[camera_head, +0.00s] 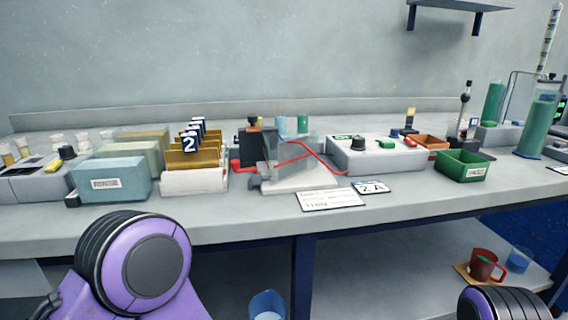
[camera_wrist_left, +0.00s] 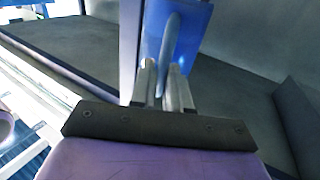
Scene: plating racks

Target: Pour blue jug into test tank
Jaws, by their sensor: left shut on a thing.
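My left gripper (camera_wrist_left: 163,80) is shut on the handle of the blue jug (camera_wrist_left: 187,35) in the left wrist view. In the head view a blue jug (camera_head: 267,304) shows at the bottom edge, in front of and below the bench top, with pale contents inside. Its lower part is cut off, and my left gripper is out of that view. A small clear tank (camera_head: 283,150), which looks like the test tank, stands on a white base mid-bench with red leads beside it. My right gripper is not in view; only part of my right arm shows at bottom right.
Gold panels in a white rack (camera_head: 195,184) and a pale blue box (camera_head: 110,179) stand left of the tank. A grey control box (camera_head: 375,158) and a green bin (camera_head: 462,166) stand right. Cards (camera_head: 330,199) lie in front. A red mug (camera_head: 484,266) sits on the lower shelf.

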